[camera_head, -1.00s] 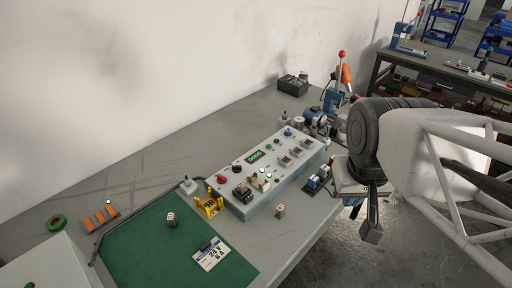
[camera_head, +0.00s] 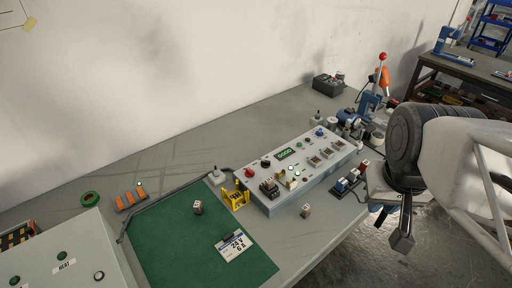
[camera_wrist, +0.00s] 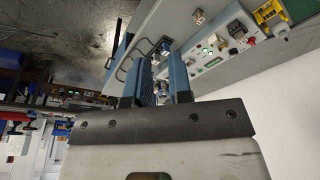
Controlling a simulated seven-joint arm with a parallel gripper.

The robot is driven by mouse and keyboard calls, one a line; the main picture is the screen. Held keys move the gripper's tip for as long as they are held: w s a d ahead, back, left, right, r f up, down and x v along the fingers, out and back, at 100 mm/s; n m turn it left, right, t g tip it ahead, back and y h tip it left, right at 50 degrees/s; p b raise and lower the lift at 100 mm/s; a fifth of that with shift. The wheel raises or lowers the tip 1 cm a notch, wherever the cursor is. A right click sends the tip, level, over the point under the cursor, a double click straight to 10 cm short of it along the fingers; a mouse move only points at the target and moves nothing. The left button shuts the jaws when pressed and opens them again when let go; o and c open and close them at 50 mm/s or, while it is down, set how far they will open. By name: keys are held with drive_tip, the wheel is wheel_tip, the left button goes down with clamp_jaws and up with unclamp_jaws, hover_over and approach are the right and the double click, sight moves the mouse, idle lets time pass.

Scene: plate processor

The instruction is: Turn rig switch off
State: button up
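A grey control rig (camera_head: 312,183) stands on the bench, with a lit green display (camera_head: 287,154), a red knob (camera_head: 249,173), a black knob (camera_head: 266,162) and a blue knob (camera_head: 320,132). A black switch-like part (camera_head: 269,187) sits near its left end; I cannot tell which control is the rig switch or its position. The rig also shows at the upper right of the wrist view (camera_wrist: 203,50). My gripper (camera_wrist: 163,80) has two blue fingers apart with nothing seen between them.
A yellow holder (camera_head: 235,199) and a small cube (camera_head: 305,211) stand close to the rig. A green mat (camera_head: 165,246) lies at left with a labelled "24 V" card (camera_head: 234,245). A second panel marked "HEAT" (camera_head: 85,255) is at lower left. A red-knobbed lever press (camera_head: 376,95) stands behind.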

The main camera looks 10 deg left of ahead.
drive_tip(key=o, duration=0.4)
drive_tip(key=shift+w+a, duration=0.2)
drive_tip(key=shift+w, duration=0.3)
drive_tip(key=o, duration=0.3)
drive_tip(key=w+a, duration=0.1)
drive_tip(key=w, duration=0.1)
drive_tip(key=w+a+m, duration=0.1)
drive_tip(key=w, duration=0.2)
drive_tip(key=w+a+m, duration=0.1)
drive_tip(key=w+a, duration=0.1)
drive_tip(key=w, duration=0.1)
drive_tip(key=shift+f+g, duration=0.3)
drive_tip(key=shift+f, duration=0.05)
drive_tip(key=m+g, duration=0.2)
drive_tip(key=m, duration=0.5)
approach(250, 170)
drive_tip(key=shift+s+d+f, duration=0.15)
drive_tip(key=shift+s+d, duration=0.05)
drive_tip(key=shift+d, duration=0.2)
drive_tip(key=shift+w+a+f, duration=0.2)
drive_tip(key=shift+a+f, duration=0.15)
drive_tip(key=shift+a, duration=0.15)
drive_tip(key=shift+f, duration=0.15)
drive_tip(key=shift+f, duration=3.75)
